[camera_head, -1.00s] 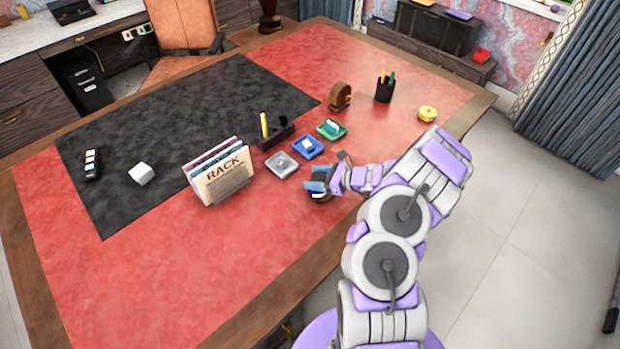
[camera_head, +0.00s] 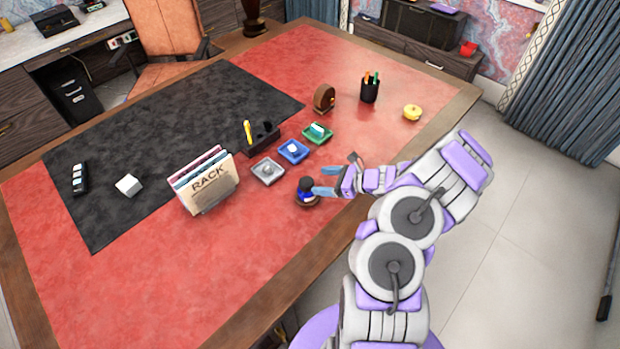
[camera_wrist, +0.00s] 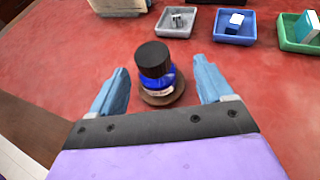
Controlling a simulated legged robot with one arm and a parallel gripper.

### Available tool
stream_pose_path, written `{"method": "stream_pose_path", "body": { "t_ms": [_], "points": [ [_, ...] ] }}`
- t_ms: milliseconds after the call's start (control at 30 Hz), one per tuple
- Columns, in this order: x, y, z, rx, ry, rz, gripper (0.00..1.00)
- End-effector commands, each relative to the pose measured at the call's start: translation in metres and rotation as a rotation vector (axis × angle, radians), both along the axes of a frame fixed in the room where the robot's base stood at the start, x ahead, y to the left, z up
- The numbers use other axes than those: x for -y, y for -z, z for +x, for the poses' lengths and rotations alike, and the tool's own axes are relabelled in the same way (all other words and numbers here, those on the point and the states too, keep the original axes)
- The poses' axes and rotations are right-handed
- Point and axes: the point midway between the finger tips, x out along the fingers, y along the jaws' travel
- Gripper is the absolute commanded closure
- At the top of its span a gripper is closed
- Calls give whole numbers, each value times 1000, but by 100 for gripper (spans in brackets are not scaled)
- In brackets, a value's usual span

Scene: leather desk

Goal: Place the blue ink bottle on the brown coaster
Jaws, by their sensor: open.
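The blue ink bottle (camera_head: 306,187) with a black cap stands upright on the round brown coaster (camera_head: 308,202) near the desk's front edge. In the wrist view the bottle (camera_wrist: 156,72) rests on the coaster (camera_wrist: 166,97), whose rim shows around its base. My gripper (camera_head: 326,182) is open, just to the right of the bottle in the head view. In the wrist view its blue fingers (camera_wrist: 162,88) stand apart on either side of the bottle, with gaps showing. The bottle's far side is hidden.
Grey (camera_head: 267,172), blue (camera_head: 293,152) and green (camera_head: 317,134) trays with small items lie beyond the bottle. A file rack (camera_head: 207,187) stands left. A pen cup (camera_head: 370,90) and yellow round object (camera_head: 412,112) are further back. Red desk surface is clear at front left.

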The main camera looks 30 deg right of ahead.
Motion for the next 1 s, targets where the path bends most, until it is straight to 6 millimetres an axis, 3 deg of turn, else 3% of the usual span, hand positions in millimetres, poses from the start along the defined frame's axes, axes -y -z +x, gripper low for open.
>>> {"method": "stream_pose_path", "body": {
  "t_ms": [233, 367, 467, 567, 733, 900, 1000],
  "points": [
    [17, -18, -27, 0, -1, -6, 20],
    [25, -21, -32, 3, -5, -3, 20],
    [18, -32, -30, 21, -49, -15, 20],
    [-10, -60, -23, 71, -157, -55, 20],
    [-87, -124, -26, 188, -436, -170, 20],
    [-162, -175, -55, 295, -727, -303, 20],
    [-196, -197, -80, 350, -892, -379, 20]
  ]
}}
